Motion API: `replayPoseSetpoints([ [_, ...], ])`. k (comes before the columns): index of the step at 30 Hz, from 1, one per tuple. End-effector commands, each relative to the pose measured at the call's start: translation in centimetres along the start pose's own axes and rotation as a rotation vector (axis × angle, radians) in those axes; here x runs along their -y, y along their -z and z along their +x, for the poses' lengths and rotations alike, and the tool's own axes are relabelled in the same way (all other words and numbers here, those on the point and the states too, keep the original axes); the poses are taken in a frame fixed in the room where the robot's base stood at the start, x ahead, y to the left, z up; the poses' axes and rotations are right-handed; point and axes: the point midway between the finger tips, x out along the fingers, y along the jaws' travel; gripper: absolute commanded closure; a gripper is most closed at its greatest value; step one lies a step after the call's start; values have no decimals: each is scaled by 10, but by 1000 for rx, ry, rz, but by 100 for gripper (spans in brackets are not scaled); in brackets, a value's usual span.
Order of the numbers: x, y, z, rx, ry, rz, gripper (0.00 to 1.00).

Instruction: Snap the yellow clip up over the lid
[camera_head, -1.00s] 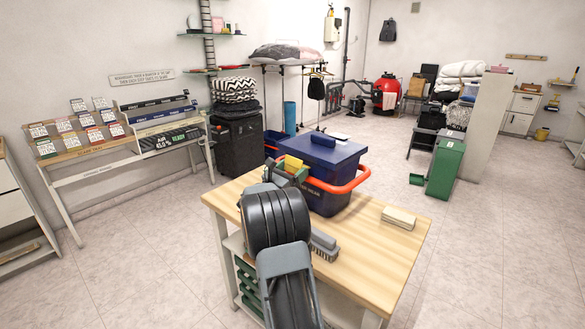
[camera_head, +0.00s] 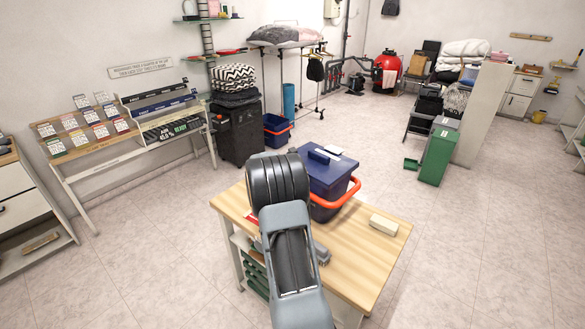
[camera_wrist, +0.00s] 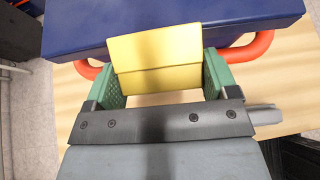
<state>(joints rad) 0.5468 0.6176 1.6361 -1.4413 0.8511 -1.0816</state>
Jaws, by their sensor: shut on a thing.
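The yellow clip (camera_wrist: 155,60) is a bent flap at the edge of the dark blue lid (camera_wrist: 62,25) in the wrist view. Its upper part overlaps the lid in the picture; I cannot tell whether it is latched. My gripper (camera_wrist: 163,78) has green finger pads at both sides of the clip and is shut on it. In the head view the blue box (camera_head: 325,185) with its lid (camera_head: 330,165) stands on a wooden table; my arm hides the clip and my fingers there. The orange-red handle (camera_head: 337,203) loops around the box's front.
The wooden table top (camera_head: 365,260) is mostly clear at the right, apart from a pale block (camera_head: 383,226). A black bin (camera_head: 238,130) and another blue tub (camera_head: 277,130) stand behind. Open floor lies right of the table.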

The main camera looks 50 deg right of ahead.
Motion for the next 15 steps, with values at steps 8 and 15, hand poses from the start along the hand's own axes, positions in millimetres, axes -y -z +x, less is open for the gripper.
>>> replayPoseSetpoints([
  [8,0,-8,0,-94,1,-1,44],
  [15,0,-6,2,-119,0,-1,44],
])
